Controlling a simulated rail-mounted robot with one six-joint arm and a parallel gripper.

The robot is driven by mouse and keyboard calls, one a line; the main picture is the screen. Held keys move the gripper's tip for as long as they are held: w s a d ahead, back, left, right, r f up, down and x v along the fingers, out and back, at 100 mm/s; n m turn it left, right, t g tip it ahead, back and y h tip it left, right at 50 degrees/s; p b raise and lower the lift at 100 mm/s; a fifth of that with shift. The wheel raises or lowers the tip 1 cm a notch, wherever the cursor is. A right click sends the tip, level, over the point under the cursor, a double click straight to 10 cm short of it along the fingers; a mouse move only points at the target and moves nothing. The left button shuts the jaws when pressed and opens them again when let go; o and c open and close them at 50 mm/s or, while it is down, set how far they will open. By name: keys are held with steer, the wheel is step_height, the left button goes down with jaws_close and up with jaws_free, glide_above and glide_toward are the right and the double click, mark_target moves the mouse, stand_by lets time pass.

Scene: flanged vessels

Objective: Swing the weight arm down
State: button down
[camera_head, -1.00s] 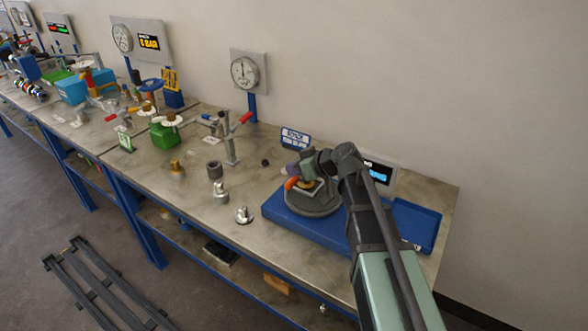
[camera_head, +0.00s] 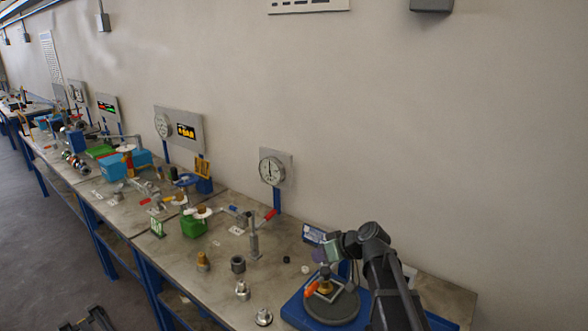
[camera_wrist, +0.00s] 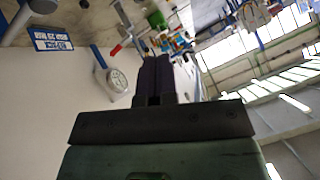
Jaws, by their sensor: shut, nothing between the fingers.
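My gripper (camera_head: 320,256) is over the back of the blue base (camera_head: 300,312) at the right end of the bench. In the wrist view its dark purple fingers (camera_wrist: 155,78) are together with nothing between them. On the base is a round grey plate (camera_head: 345,308) with an orange-ended handle (camera_head: 312,289) and a yellowish piece. I cannot tell for certain which part is the weight arm. A grey upright post (camera_head: 254,240) with a sideways arm and a red handle (camera_head: 270,214) stands to the left, apart from my gripper.
A pressure gauge (camera_head: 271,170) stands behind the post and also shows in the wrist view (camera_wrist: 117,82). Several metal fittings (camera_head: 242,290) stand along the bench front. A green block (camera_head: 194,226) is farther left. The blue and white sign (camera_head: 314,234) is close behind my gripper.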

steer(key=s+d+f+m+g+h+b, duration=0.2)
steer(key=s+d+f+m+h+b, duration=0.1)
steer(key=s+f, duration=0.5)
steer(key=s+d+f+m+g+h+b, duration=0.3)
steer(key=s+d+f+h+b, duration=0.1)
steer(key=s, duration=0.8)
step_height(320, 180, down, 4)
steer(key=shift+s+d+r+m+h+b, duration=0.2)
steer(key=shift+d+m+h+b, duration=0.15)
steer(key=shift+h+b, duration=0.65)
